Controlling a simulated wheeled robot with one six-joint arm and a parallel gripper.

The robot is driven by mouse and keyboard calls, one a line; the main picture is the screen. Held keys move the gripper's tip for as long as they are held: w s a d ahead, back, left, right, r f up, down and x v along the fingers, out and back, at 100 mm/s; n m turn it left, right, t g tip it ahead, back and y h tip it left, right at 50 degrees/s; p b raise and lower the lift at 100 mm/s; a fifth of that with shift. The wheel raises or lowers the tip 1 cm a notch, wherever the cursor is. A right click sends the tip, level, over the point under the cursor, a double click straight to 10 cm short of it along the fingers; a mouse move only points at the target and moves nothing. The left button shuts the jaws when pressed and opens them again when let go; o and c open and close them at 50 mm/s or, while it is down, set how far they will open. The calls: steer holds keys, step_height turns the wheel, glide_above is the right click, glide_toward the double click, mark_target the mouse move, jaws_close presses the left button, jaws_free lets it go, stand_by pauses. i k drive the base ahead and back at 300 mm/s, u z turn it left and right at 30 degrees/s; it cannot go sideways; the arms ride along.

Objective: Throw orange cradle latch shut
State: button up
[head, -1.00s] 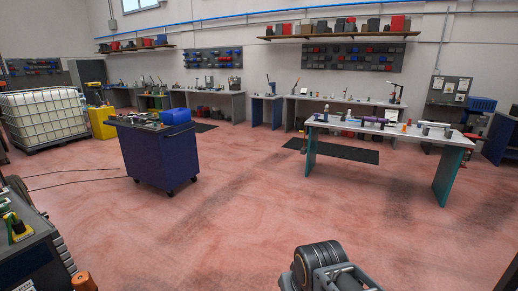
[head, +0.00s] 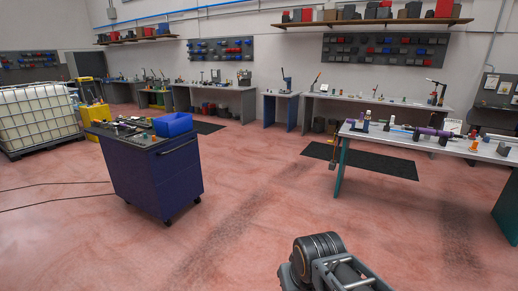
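No orange cradle latch can be made out for certain. A white-topped bench (head: 487,150) with teal legs stands at the right and holds small parts. A purple cylinder (head: 435,132) lies on it, apparently in dark supports. A small orange thing (head: 473,147) stands near the cylinder's right end, too small to identify. Part of my arm shows at the bottom. My gripper's fingers are not in view.
A dark blue wheeled cart (head: 165,180) with a blue bin (head: 173,124) stands left of centre. A caged white tank (head: 38,115) is at the far left, with cables on the floor nearby. A black mat (head: 370,160) lies behind the bench. The middle floor is clear.

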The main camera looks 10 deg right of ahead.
mark_target(433, 115)
steer(key=z, duration=0.05)
steer(key=i, duration=2.95)
steer(key=z, duration=0.1)
steer(key=i, duration=2.8)
steer(key=z, duration=0.4)
steer(key=i, duration=2.1)
steer(key=z, duration=1.5)
steer(key=i, duration=1)
steer(key=z, duration=1.9)
steer(key=i, duration=1.1)
steer(key=z, duration=0.4)
steer(key=k, duration=1.2)
steer(key=u, duration=0.05)
